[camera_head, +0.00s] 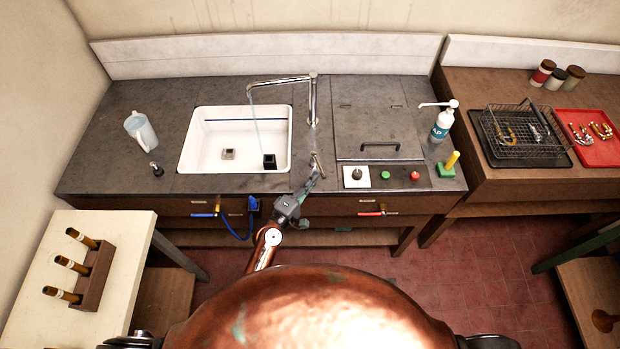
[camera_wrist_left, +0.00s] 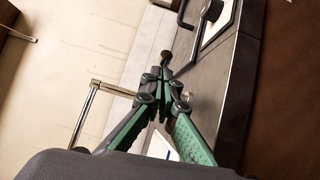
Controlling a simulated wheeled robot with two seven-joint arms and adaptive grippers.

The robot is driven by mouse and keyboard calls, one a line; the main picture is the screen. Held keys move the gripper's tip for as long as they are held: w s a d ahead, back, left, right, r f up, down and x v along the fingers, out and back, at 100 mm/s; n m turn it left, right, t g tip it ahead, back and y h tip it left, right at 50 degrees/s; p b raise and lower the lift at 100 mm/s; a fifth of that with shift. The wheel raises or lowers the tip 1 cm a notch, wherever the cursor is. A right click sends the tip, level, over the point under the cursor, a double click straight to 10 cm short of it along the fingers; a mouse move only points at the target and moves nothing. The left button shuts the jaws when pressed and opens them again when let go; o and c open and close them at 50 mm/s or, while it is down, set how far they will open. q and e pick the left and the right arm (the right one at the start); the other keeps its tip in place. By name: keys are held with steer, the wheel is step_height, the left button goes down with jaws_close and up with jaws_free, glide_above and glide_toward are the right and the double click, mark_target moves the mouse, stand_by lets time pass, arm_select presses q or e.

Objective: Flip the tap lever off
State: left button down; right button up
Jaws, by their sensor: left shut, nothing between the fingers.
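The tap (camera_head: 312,102) stands at the back right of the white sink, its spout reaching left, and a thin stream of water (camera_head: 256,125) falls from it. The small tap lever (camera_head: 318,162) sits on the counter in front of the tap post. My left gripper (camera_head: 313,180) is shut and empty, its fingertips close to the lever; I cannot tell whether they touch. In the left wrist view the shut green and black fingers (camera_wrist_left: 160,75) point at a dark round knob (camera_wrist_left: 166,57), and the tap pipe (camera_wrist_left: 98,90) is left of them. My right gripper is not in view.
The white sink (camera_head: 190,135) holds a dark block and a small drain piece. Right of the lever are a hatch with a black handle (camera_head: 380,146) and a button panel (camera_head: 385,177).

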mark_target(323, 176)
arm_select(q)
steer(key=shift+w+d, duration=0.15)
steer(key=shift+d, duration=0.7)
steer(key=shift+w+d, duration=0.1)
steer(key=shift+d, duration=0.7)
steer(key=shift+w+d, duration=0.25)
steer(key=shift+d, duration=0.5)
steer(key=shift+s+a+f, duration=0.1)
steer(key=shift+s+a, duration=0.1)
steer(key=shift+a, duration=0.1)
steer(key=v, duration=0.2)
steer(key=shift+s+a+f, duration=0.1)
steer(key=shift+s+a, duration=0.05)
steer(key=shift+a, duration=0.3)
steer(key=s, duration=1)
steer(key=shift+s, duration=0.25)
steer(key=shift+a+f, duration=0.15)
steer(key=shift+f, duration=0.05)
